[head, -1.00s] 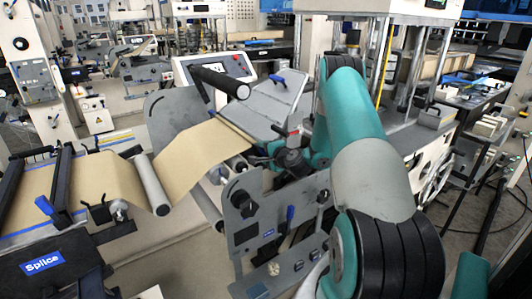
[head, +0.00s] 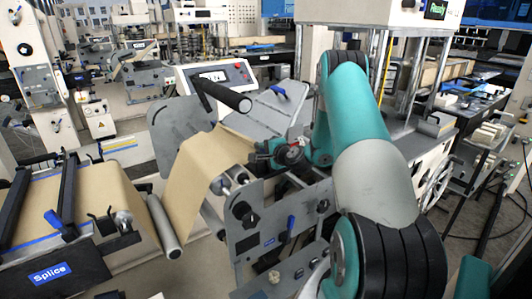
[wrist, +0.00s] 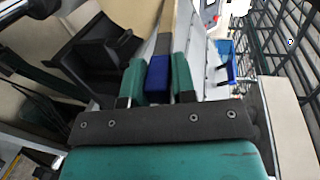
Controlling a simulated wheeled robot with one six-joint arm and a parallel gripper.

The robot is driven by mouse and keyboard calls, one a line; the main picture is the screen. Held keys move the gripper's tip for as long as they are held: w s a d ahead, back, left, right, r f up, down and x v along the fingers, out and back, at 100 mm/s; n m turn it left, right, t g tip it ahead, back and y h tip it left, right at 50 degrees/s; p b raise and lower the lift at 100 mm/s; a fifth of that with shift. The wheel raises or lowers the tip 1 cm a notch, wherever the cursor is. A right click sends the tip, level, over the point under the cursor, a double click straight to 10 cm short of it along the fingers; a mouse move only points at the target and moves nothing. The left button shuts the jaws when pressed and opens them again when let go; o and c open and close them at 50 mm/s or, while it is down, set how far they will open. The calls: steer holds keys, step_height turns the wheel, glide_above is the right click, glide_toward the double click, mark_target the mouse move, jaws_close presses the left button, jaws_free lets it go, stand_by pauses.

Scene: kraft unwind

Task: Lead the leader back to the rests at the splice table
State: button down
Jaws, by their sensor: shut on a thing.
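The leader, a tan kraft paper sheet (head: 200,175), slopes from near my gripper down toward the grey roller (head: 164,226) at the edge of the splice table. More tan paper lies flat on the splice table (head: 68,269), under dark bars. My gripper (head: 262,152) is at the upper right end of the sheet, partly hidden by my arm. In the wrist view its green fingers (wrist: 158,80) are shut on a blue tab (wrist: 159,71) with a grey piece beyond it. Whether the tab joins the paper is unclear.
A grey side plate with knobs (head: 249,222) stands just below my gripper. A black round bar (head: 227,94) sticks out above the sheet. The press frame (head: 400,110) is at the right.

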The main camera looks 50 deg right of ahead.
steer(key=shift+f+b, duration=0.1)
steer(key=shift+b, duration=0.35)
steer(key=shift+b, duration=0.85)
steer(key=shift+r+t+b, duration=0.25)
steer(key=shift+t+b, duration=0.45)
steer(key=shift+b, duration=1.1)
steer(key=shift+r, duration=0.2)
step_height(320, 180, up, 8)
steer(key=a+p, duration=0.2)
steer(key=p, duration=0.4)
steer(key=shift+w+a+r, duration=0.2)
steer(key=shift+w+a, duration=0.15)
steer(key=shift+f+b, duration=0.35)
steer(key=shift+b, duration=0.25)
steer(key=shift+s+f+t+b, duration=0.1)
steer(key=shift+f+t+b, duration=0.65)
steer(key=shift+b, duration=2.3)
